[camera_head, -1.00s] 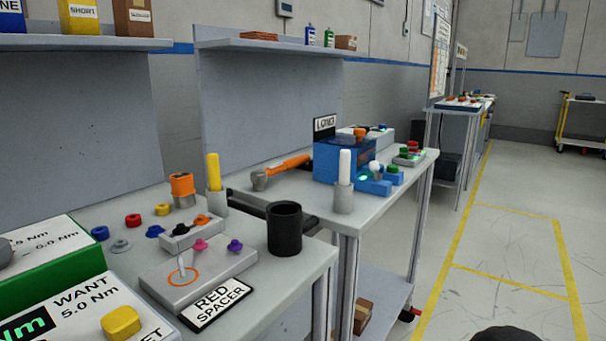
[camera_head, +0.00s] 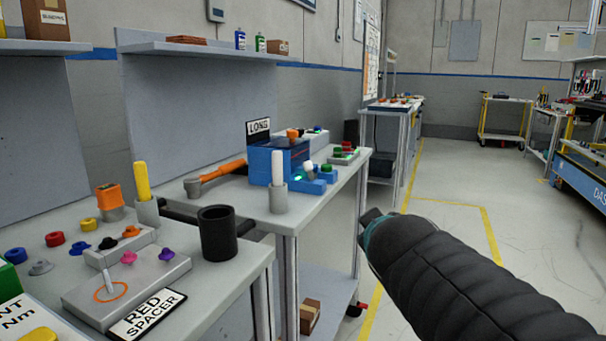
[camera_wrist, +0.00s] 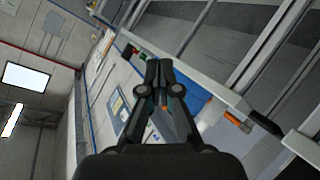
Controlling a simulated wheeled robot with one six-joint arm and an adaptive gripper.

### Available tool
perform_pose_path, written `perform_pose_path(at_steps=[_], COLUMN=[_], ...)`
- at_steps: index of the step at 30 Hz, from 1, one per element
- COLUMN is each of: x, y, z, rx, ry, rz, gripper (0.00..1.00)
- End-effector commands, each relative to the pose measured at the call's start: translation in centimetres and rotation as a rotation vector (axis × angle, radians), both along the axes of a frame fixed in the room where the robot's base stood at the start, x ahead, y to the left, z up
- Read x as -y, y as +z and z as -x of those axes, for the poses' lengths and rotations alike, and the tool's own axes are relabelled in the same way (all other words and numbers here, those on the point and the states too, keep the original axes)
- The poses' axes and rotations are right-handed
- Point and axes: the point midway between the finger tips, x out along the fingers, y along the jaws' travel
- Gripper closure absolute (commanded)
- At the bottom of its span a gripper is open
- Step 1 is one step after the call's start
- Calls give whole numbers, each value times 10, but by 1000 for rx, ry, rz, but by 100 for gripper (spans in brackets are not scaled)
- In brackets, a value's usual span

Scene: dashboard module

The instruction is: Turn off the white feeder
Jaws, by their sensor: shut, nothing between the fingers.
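No thing in view is plainly labelled as the white feeder. A white upright post (camera_head: 278,168) stands in a grey cylinder (camera_head: 278,198) at the front of the middle bench. Behind it is a blue machine (camera_head: 268,165) with a LONG sign (camera_head: 258,132), a white round knob (camera_head: 308,168), a small green light and a green button (camera_head: 326,169). On the left bench, a grey panel (camera_head: 150,280) carries a white toggle lever (camera_head: 109,281) inside an orange ring. My gripper (camera_wrist: 160,66) is shut and empty in the wrist view, apart from the benches.
A yellow post (camera_head: 142,181), a black cup (camera_head: 217,233) and coloured knobs stand on the left bench. An orange-handled tool (camera_head: 220,170) lies on the middle bench. Open floor (camera_head: 450,180) with yellow lines lies right of the benches; yellow carts stand beyond.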

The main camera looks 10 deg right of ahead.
Motion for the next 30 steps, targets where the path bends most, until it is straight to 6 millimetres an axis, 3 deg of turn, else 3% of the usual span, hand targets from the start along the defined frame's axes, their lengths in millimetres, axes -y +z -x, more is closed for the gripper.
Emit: perform_pose_path(at_steps=[3, 6, 10, 14, 21, 30], x=[1, -11, -35, -58, -74, -75], y=[53, 89, 114, 114, 82, 68], z=[-47, -80, -114, -137, -152, -152], rx=[134, 218, 277, 276, 188, 143], ry=[128, 266, 476, 702, 1020, 1118], rz=[220, 399, 617, 803, 991, 1034], gripper=[100, 100, 100, 100, 100, 100])
